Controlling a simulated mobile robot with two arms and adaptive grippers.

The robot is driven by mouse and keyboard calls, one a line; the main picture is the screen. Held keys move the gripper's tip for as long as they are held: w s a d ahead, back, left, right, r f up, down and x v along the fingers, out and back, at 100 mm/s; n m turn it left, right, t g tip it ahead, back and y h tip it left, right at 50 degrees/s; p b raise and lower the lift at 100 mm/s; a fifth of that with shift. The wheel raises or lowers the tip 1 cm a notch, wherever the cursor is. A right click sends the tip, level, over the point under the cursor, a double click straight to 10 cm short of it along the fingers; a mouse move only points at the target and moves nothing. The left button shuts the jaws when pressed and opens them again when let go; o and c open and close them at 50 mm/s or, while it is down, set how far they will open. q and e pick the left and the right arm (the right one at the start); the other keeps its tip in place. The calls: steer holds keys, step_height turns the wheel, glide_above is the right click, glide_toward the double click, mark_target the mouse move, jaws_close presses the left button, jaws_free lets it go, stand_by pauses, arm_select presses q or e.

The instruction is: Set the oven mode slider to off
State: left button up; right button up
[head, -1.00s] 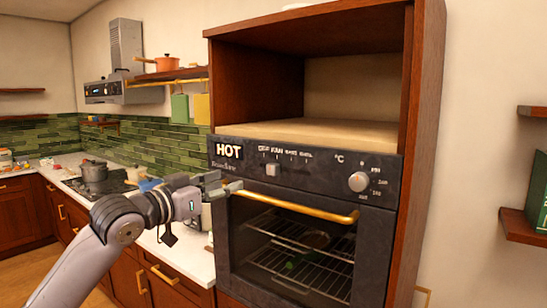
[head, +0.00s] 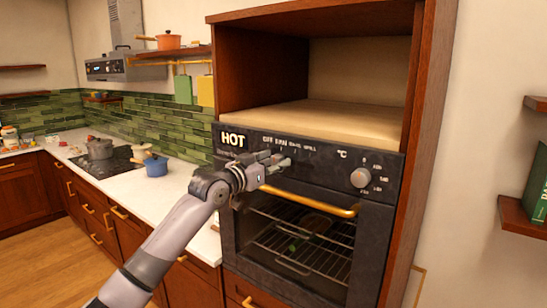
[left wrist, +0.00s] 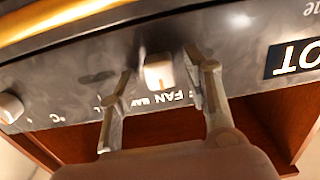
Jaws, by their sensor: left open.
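The oven (head: 300,240) has a dark control panel with a small white mode slider. In the left wrist view, seen upside down, the slider knob (left wrist: 158,74) stands at the FAN label. The OFF label shows beside FAN in the head view. My left gripper (head: 277,163) is at the panel, hiding the knob in the head view. In the left wrist view its open fingers (left wrist: 158,62) lie on either side of the knob, with gaps visible; I cannot tell whether either touches it. My right gripper is not in view.
A round temperature knob (head: 360,178) is to the right on the panel. A gold handle bar (head: 325,205) runs just below my gripper. The shelf space above the panel is empty.

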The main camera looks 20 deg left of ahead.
arm_select(q)
steer(key=shift+w, duration=0.1)
jaws_close()
stand_by(0.7)
